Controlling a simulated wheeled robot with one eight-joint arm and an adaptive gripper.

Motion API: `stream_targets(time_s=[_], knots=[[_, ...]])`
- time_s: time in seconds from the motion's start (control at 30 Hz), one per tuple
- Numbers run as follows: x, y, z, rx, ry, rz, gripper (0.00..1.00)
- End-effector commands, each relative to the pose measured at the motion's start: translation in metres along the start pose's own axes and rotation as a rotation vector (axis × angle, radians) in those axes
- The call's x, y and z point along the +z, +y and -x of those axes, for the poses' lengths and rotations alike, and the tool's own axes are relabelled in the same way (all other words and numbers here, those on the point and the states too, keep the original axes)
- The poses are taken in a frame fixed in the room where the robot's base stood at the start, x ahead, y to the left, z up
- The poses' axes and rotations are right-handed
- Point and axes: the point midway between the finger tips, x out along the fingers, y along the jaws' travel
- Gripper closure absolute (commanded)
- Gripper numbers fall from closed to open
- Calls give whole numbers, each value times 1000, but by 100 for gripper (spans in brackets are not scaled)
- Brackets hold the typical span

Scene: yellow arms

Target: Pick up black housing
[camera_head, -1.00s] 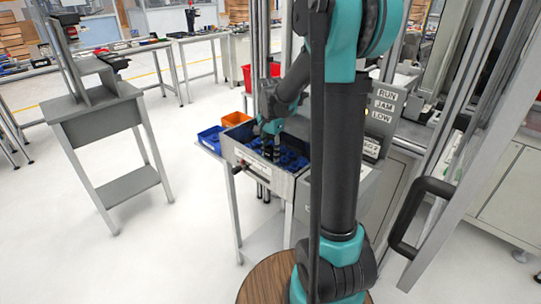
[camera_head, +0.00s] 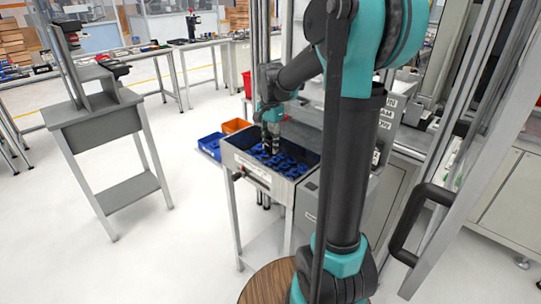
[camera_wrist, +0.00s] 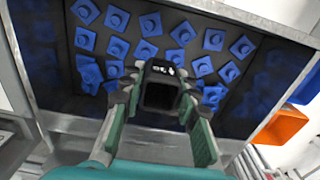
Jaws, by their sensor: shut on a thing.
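The black housing (camera_wrist: 160,90), a dark block with a hollow opening and small light dots on one face, is between the two fingers of my gripper (camera_wrist: 161,79) in the wrist view. My gripper is shut on it. In the head view my gripper (camera_head: 271,138) points down over the grey bin (camera_head: 255,168). The housing is too small and dark there to tell apart from the fingers. Several blue square parts with round bosses (camera_wrist: 150,24) lie on the bin's dark floor behind the housing in the wrist view.
A blue tray (camera_head: 211,144) and an orange tray (camera_head: 236,125) sit by the bin's far left side. The orange one also shows in the wrist view (camera_wrist: 279,130). A grey stand (camera_head: 98,122) is at left. A glazed door with a black handle (camera_head: 422,220) is at right.

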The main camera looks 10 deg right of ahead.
Motion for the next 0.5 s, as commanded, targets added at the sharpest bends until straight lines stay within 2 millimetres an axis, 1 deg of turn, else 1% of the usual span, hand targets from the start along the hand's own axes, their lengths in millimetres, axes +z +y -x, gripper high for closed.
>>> stream_targets(time_s=[0.03, 0.2, 0.4, 0.5], knots=[[0, 0, 13, 0, 0, 0, 92], [0, 1, 53, 0, 0, 0, 92], [0, 0, 93, 0, 0, 0, 92], [0, 0, 108, 0, 0, 0, 92]])
